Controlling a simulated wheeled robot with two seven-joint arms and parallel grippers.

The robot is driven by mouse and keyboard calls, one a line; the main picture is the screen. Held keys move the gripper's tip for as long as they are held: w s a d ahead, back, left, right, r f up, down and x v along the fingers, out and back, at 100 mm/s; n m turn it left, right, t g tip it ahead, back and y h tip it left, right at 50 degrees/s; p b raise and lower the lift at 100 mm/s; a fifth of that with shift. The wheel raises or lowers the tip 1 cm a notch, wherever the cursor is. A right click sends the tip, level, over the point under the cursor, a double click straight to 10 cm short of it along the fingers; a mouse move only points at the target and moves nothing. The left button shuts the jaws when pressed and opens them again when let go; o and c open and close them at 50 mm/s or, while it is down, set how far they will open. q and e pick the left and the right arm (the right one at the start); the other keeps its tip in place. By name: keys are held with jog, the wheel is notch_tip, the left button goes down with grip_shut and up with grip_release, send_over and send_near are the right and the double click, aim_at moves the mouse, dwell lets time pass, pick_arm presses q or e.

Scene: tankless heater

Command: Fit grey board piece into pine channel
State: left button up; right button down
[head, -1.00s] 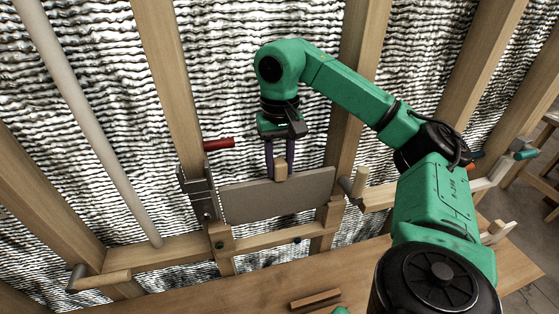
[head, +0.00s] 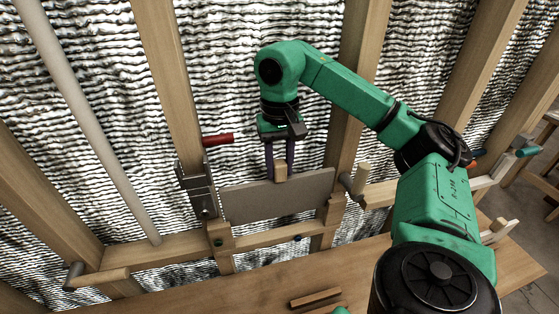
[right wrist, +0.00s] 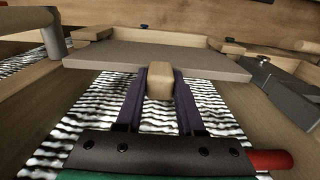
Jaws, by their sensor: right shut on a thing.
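The grey board piece (head: 275,198) stands upright between the two wall studs, its lower edge at the pine channel (head: 275,238). A small wooden block (head: 281,170) on the board's top edge serves as its grip. My right gripper (head: 281,172) is shut on that block, above the board. In the right wrist view the fingers (right wrist: 160,88) clasp the block, and the grey board (right wrist: 160,58) spans in front of them. Whether the board's lower edge sits fully inside the channel cannot be told. My left gripper is not in view; only a small green bit shows at the bottom edge.
A red-handled metal toggle clamp (head: 202,188) is fixed left of the board. A wooden-handled piece (head: 355,182) is at its right. A pale pipe (head: 95,130) slants at the left. A loose wooden strip (head: 315,298) lies on the bench (head: 430,275).

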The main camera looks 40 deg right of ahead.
jog(key=shift+f+b, duration=2.65)
jog(key=shift+f, duration=0.75)
dwell(1.2)
dwell(0.5)
jog(key=shift+c, duration=2.2)
grip_release()
notch_tip(320, 180, up, 15)
jog(key=p, duration=1.1)
jog(key=shift+f, duration=0.2)
